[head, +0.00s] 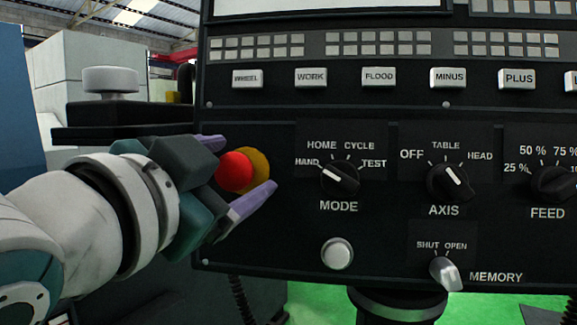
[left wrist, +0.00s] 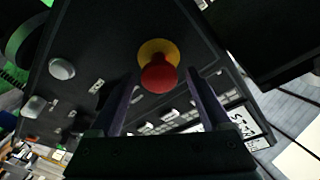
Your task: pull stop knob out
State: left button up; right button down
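The stop knob (head: 236,172) is a red mushroom button on a yellow base (head: 260,168), at the left end of the black control panel. My left gripper (head: 236,172) is in front of it with its two purple fingers apart, one above and one below the knob in the head view. In the left wrist view the red knob (left wrist: 159,76) shows just beyond and between the open fingers (left wrist: 164,95); no finger visibly touches it. My right gripper is not in view.
The panel carries the MODE (head: 340,178), AXIS (head: 447,181) and FEED (head: 553,183) dials, a round white button (head: 337,254) and a MEMORY switch (head: 446,273) to the right of the knob. A row of labelled buttons runs above. Grey machine parts (head: 92,70) stand behind on the left.

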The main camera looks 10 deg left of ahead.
pick_arm(q)
jog(key=s+a+p, duration=0.1)
jog(key=s+p, duration=0.1)
jog(key=s, duration=0.8)
jog(key=shift+a, duration=0.1)
dwell(0.3)
